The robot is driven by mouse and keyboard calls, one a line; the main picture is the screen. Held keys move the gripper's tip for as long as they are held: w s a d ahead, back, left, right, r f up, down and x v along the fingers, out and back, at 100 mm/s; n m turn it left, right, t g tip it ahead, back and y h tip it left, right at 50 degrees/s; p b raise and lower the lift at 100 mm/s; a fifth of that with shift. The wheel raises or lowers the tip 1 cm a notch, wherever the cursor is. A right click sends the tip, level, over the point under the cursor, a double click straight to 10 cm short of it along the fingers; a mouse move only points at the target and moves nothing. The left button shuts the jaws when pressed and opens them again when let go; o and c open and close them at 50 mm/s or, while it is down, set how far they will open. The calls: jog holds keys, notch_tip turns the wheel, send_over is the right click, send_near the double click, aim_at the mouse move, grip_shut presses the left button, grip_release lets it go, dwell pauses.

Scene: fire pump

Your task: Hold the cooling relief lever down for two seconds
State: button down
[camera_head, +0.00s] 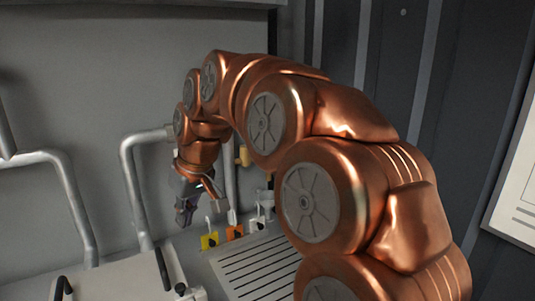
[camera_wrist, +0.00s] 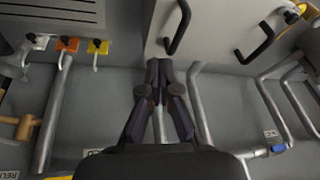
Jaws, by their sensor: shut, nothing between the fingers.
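Three small levers with pale handles stand in a row on coloured bases: yellow (camera_head: 209,241), orange (camera_head: 235,232) and white (camera_head: 257,224). The wrist view also shows the yellow (camera_wrist: 97,47), orange (camera_wrist: 67,45) and white (camera_wrist: 38,41) bases at the upper left. I cannot read which one is the cooling relief lever. My gripper (camera_head: 184,222) is shut and empty, pointing down to the left of the yellow lever. It also shows in the wrist view (camera_wrist: 158,66), apart from all three levers.
A pale panel with black handles (camera_wrist: 180,27) lies close to my fingertips. Grey pipes (camera_head: 135,190) run along the back wall. A slotted grille (camera_head: 255,270) lies in front of the levers. A brass-coloured fitting (camera_wrist: 25,124) and a partly cut-off label (camera_wrist: 8,175) are at the left.

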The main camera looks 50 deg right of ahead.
jog(key=w+d+r+t+b, duration=0.1)
jog(key=w+d+r, duration=0.1)
jog(key=d, duration=0.3)
jog(key=w+d+r+m+t+h, duration=0.1)
jog(key=w+d+r, duration=0.1)
jog(key=d+r, duration=0.15)
jog(key=w+d+r+t+b, duration=0.1)
jog(key=w+d, duration=0.1)
jog(key=d, duration=0.4)
jog(key=s+d+r+m+t+h, duration=0.1)
jog(key=s+d+r, duration=0.1)
jog(key=d, duration=0.7)
jog(key=s+d+r+m+t+h+b, duration=0.1)
jog(key=d+r, duration=0.3)
jog(key=d, duration=0.5)
jog(key=shift+s+d+r+h, duration=0.2)
jog(key=shift+s+r+h, duration=0.05)
jog(key=shift+s+h, duration=0.25)
jog(key=shift+w, duration=0.1)
jog(key=p+x, duration=0.1)
jog(key=x, duration=0.8)
jog(key=shift+w+f+p, duration=0.2)
jog(key=shift+f+p, duration=0.05)
jog(key=shift+p, duration=0.05)
jog(key=shift+w+f, duration=0.1)
jog(key=shift+f, duration=0.25)
jog(key=shift+f+p, duration=0.35)
jog(key=shift+f, duration=1.4)
jog(key=shift+f, duration=0.1)
